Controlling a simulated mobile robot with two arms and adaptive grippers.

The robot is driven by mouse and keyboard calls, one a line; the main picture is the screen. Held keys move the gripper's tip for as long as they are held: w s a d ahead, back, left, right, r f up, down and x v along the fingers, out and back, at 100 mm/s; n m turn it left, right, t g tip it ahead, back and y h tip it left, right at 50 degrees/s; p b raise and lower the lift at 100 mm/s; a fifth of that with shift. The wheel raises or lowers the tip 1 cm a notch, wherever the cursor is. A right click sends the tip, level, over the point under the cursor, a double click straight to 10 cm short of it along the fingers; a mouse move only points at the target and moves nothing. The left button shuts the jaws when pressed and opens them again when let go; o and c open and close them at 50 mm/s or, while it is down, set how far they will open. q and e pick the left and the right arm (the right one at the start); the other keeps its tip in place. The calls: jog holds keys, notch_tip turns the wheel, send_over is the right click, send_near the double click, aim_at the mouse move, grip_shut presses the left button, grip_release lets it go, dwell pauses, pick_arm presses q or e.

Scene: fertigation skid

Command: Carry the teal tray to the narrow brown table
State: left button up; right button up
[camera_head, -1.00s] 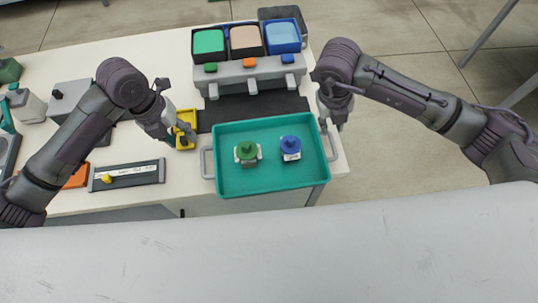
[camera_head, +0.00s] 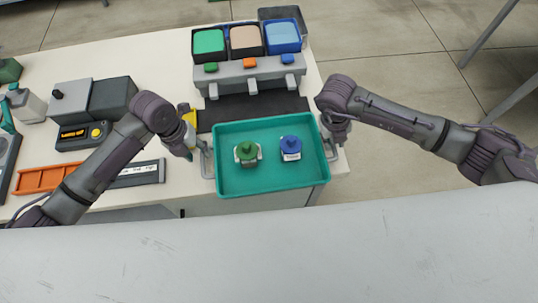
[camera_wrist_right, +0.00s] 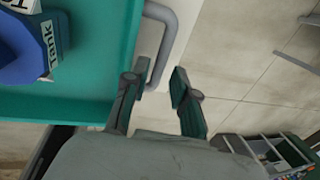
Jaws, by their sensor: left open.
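The teal tray (camera_head: 235,185) sits at the front edge of the cream worktable, with a grey handle at each end. A green-topped container (camera_head: 247,152) and a blue-topped container (camera_head: 291,148) stand upright in it. My left gripper (camera_head: 196,152) is open at the left handle (camera_head: 206,160). My right gripper (camera_head: 333,138) is at the right handle (camera_head: 333,150). In the right wrist view its fingers (camera_wrist_right: 155,98) are apart, with the right handle (camera_wrist_right: 160,62) between or just beyond the tips. I cannot tell whether either gripper touches its handle. No brown table is in view.
A grey device (camera_head: 84,134), an orange tray (camera_head: 45,179) and a labelled strip (camera_head: 140,174) lie left on the worktable (camera_head: 165,70). Open floor (camera_head: 405,60) lies to the right.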

aim_at(202, 157)
pick_arm(q)
jog(key=shift+d+f, duration=0.2)
jog(key=shift+f, duration=0.85)
jog(key=shift+d+f, duration=0.2)
jog(key=shift+f, duration=0.8)
pick_arm(e)
jog(key=shift+d+f, duration=0.2)
jog(key=shift+f, duration=0.85)
jog(key=shift+d+f, duration=0.2)
jog(key=shift+f, duration=0.8)
pick_arm(q)
jog(key=c, duration=0.5)
pick_arm(e)
grip_shut()
pick_arm(q)
grip_shut()
jog(key=shift+r, duration=0.1)
pick_arm(e)
jog(key=shift+r, duration=0.1)
